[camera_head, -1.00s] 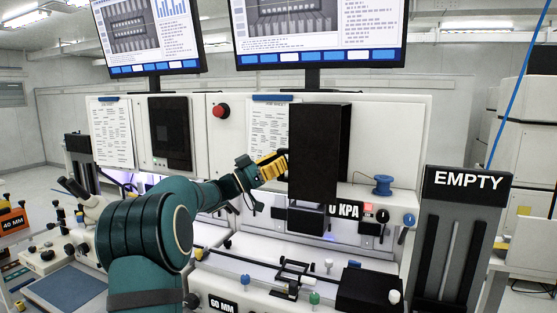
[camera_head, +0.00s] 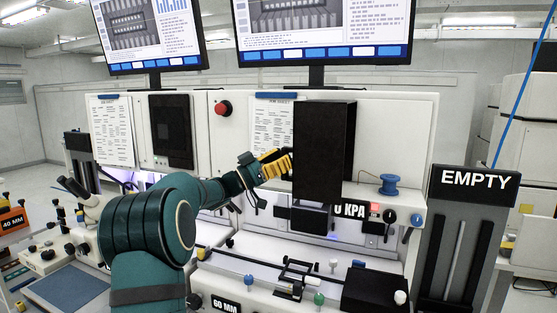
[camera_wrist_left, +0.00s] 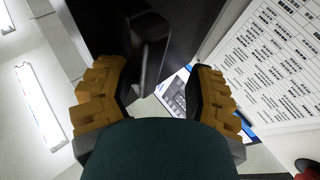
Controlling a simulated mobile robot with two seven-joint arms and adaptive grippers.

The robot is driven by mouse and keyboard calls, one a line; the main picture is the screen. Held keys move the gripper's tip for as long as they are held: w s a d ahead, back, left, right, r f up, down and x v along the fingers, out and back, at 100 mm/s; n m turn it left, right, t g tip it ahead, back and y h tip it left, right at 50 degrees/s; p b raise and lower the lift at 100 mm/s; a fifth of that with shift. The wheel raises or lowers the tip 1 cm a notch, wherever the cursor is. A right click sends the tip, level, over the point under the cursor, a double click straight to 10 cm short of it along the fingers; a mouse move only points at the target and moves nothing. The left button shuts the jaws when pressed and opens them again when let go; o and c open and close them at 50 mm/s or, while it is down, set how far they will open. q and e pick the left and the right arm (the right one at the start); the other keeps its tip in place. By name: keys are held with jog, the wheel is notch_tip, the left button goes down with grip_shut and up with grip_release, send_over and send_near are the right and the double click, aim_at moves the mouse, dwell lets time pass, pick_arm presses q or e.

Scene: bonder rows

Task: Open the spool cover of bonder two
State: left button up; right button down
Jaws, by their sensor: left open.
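The black spool cover (camera_head: 318,160) stands out from the white front of the right-hand bonder as a tall box. I cannot tell whether it is swung at all. My left gripper (camera_head: 283,164) is at the cover's left edge, its yellow fingers pointing at it. In the left wrist view, the gripper (camera_wrist_left: 165,95) is open, with brown ridged fingers apart. A dark handle-like part of the cover (camera_wrist_left: 150,48) shows beyond and between the fingers, nearer the left one. I cannot tell whether they touch. My right gripper is in neither view.
A blue spool (camera_head: 389,184) sits right of the cover. A red button (camera_head: 223,108) and a paper sheet (camera_head: 273,122) are left of it. Below is a work stage with knobs and a black block (camera_head: 374,291). An EMPTY sign (camera_head: 473,180) stands at right.

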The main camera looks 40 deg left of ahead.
pick_arm(q)
jog(key=shift+w+d, duration=0.1)
jog(key=shift+d, duration=0.05)
jog(key=v, duration=1.2)
jog(key=shift+s, duration=0.2)
